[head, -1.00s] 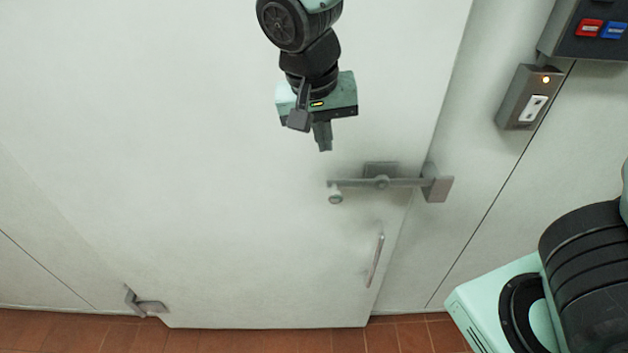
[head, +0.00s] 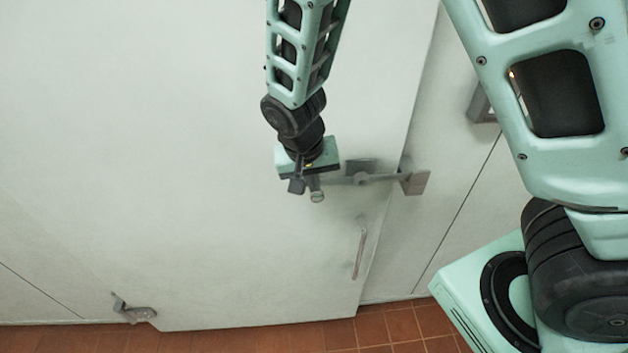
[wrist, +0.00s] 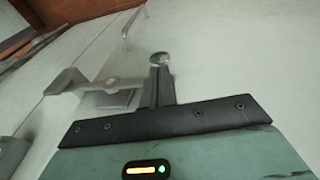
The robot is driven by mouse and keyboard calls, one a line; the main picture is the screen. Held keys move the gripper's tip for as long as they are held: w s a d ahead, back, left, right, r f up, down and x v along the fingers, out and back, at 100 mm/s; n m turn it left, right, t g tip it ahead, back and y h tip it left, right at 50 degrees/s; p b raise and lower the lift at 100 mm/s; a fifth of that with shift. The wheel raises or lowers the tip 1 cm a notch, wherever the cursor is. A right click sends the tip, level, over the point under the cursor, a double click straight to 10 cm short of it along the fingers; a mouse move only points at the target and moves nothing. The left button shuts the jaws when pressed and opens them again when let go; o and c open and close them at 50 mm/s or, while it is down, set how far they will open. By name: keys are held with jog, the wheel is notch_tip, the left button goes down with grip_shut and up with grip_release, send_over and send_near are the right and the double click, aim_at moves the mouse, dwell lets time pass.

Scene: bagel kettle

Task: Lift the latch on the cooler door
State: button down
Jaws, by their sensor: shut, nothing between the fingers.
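The cooler door (head: 180,150) is a large pale panel and looks shut. Its grey latch (head: 385,178) is a level bar running from a pivot plate on the door to a catch block on the right frame. A round knob (head: 317,196) is at the bar's left end. My gripper (head: 314,186) is at this left end, fingers shut and empty, hiding part of the bar. In the wrist view, the knob (wrist: 160,58) shows just beyond the fingertips (wrist: 159,72), with the latch plate (wrist: 112,92) to the left. I cannot tell whether the fingers touch the knob.
A vertical pull handle (head: 360,252) is below the latch. A small bracket (head: 132,310) is at the door's lower left. A grey switch box (head: 483,105) is on the right wall, partly behind my arm. The red tiled floor (head: 300,338) is clear along the door.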

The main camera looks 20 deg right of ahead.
aim_at(313, 196)
jog(key=shift+x, duration=0.8)
jog(key=shift+a, duration=0.1)
jog(key=shift+w+a+f+h+p, duration=0.1)
jog(key=shift+a+f+h+p, duration=0.15)
jog(key=shift+f+h+p, duration=0.4)
notch_tip(313, 196, down, 10)
jog(key=d+g+h+b, duration=0.1)
jog(key=g+h+b, duration=0.1)
jog(key=h+b, duration=0.3)
jog(key=shift+s+d+r+n+h+b, duration=0.2)
jog(key=shift+s+r+n+h+b, duration=0.15)
jog(key=shift+h, duration=0.8)
jog(key=shift+d+f+g, duration=0.15)
jog(key=shift+f+g, duration=0.1)
jog(key=shift+g, duration=0.05)
jog(key=shift+r, duration=0.1)
